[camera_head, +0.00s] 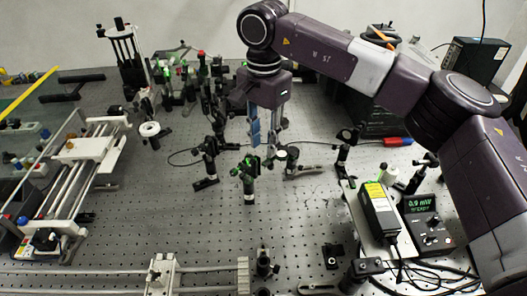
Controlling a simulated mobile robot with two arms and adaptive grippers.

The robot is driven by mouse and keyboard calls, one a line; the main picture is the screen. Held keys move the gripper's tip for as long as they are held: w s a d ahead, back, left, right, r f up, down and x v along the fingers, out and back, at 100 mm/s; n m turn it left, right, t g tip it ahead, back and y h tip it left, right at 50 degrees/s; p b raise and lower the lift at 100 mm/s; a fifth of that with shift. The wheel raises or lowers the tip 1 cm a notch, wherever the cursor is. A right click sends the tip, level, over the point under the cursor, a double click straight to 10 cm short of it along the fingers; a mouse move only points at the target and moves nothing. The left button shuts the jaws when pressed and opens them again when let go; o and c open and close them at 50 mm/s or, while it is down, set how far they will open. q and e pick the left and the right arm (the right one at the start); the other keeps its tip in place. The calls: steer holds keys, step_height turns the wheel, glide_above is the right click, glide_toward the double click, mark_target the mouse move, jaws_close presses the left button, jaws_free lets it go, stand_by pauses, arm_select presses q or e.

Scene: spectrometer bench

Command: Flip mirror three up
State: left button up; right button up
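My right gripper (264,138) hangs pointing down over the middle of the bench, with two blue-grey fingers. A gap shows between the fingers, and I see nothing held. Just below and beside it stand several dark posted optic mounts. One has a green-lit top (250,163), one is a round pale-faced mount (282,157) right of the fingertips, and one is a mount (210,147) to the left. I cannot tell which is mirror three, or whether any flip mirror is up or down. Whether the fingers touch a mount is unclear. My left gripper is not in view.
A rail frame (88,150) stands at left. A power meter reading 0.9 mW (424,205) and a yellow-labelled box (378,212) are at right. More mounts crowd the back. The perforated bench (170,222) is clear at front centre-left.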

mark_target(264, 163)
step_height(264, 163, down, 5)
steer(key=shift+f+p, duration=0.2)
steer(key=shift+p, duration=0.4)
steer(key=shift+w, duration=0.1)
jaws_close()
